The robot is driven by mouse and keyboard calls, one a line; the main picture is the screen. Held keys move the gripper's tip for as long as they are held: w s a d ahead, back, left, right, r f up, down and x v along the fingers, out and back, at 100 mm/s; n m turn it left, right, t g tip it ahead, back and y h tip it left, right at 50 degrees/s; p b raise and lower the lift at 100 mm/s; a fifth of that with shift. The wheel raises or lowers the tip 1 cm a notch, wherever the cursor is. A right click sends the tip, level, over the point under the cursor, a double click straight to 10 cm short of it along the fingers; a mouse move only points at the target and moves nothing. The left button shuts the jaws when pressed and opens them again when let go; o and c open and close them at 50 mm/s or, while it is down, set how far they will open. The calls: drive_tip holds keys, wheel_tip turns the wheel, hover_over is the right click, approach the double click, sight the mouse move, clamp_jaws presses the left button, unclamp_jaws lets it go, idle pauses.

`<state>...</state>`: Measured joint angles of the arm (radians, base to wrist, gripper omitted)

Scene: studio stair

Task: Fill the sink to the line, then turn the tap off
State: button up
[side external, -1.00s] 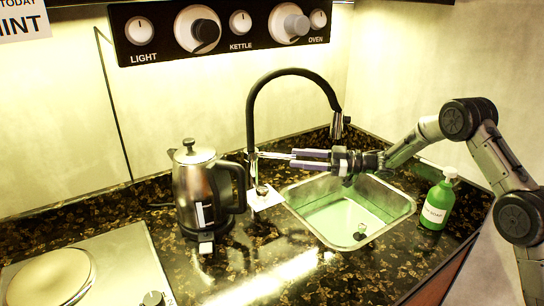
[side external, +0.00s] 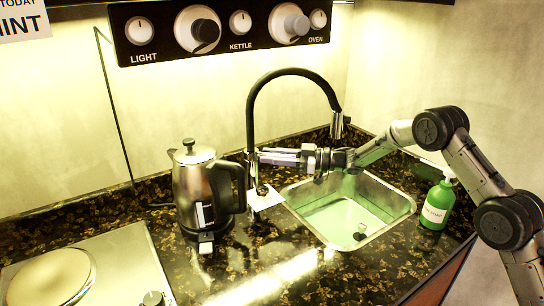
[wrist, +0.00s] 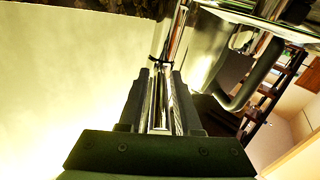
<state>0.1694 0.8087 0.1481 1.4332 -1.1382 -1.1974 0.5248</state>
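The sink (side external: 397,212) is a steel basin set in the dark counter, with a pale green tint over its floor. I cannot make out a fill line or the exact water level. The tap (side external: 250,110) has a tall black arched spout and an upright metal post, with a small base piece (side external: 262,190) on a white plate. My gripper (side external: 257,157) is level beside the post, left of the basin. In the wrist view my gripper (wrist: 162,80) has its fingers apart, with the shiny post (wrist: 178,35) ahead between their tips. Contact is not clear.
A steel kettle (side external: 193,190) stands close left of the tap. A green soap bottle (side external: 437,203) stands right of the sink. A hob plate (side external: 50,278) is at the lower left. A knob panel (side external: 220,32) hangs above. The front counter is clear.

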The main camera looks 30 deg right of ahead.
clamp_jaws()
idle(1.1)
